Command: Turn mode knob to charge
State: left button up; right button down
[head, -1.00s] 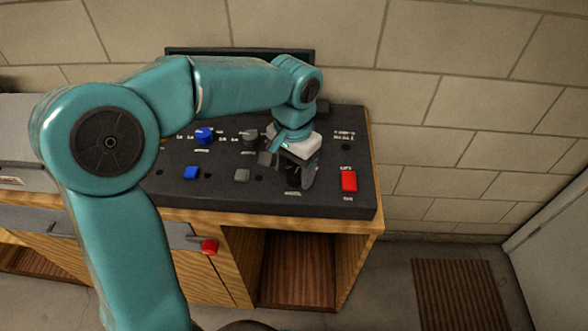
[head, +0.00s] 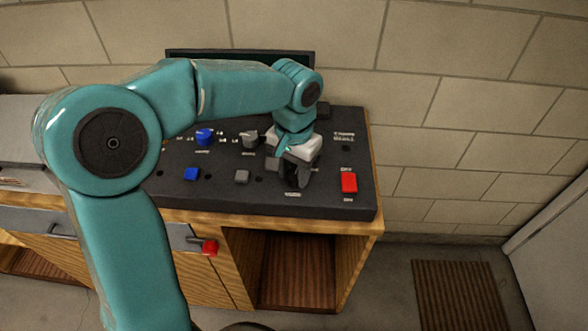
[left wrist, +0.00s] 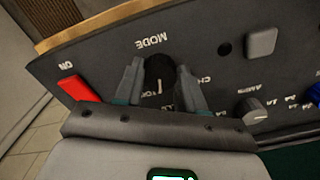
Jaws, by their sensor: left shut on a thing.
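The black mode knob (left wrist: 159,78) sits on the dark control panel (left wrist: 95,55), beside the "MODE" label in the left wrist view. A light pointer line shows on its face. Lettering beside it is partly covered by my fingers. My left gripper (left wrist: 160,85) has one finger on each side of the knob and is shut on it. In the head view my left gripper (head: 295,176) points down at the panel's right part and hides most of the knob. My right gripper is not in view.
A red switch (head: 349,182) is right of the gripper. A grey button (head: 242,176), a grey knob (head: 250,138), a blue button (head: 191,174) and a blue knob (head: 205,137) lie to the left. The panel rests on a wooden bench (head: 375,226) against a block wall.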

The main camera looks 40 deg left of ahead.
aim_at(295, 176)
pick_arm(q)
jog(key=n, duration=0.6)
jog(key=shift+w+d+r+n, duration=0.1)
jog(key=shift+n, duration=0.2)
dwell(0.5)
jog(key=o, duration=1.1)
jog(key=shift+c, duration=0.2)
notch_tip(295, 176, up, 16)
jog(key=p, duration=0.2)
jog(key=shift+r, duration=0.15)
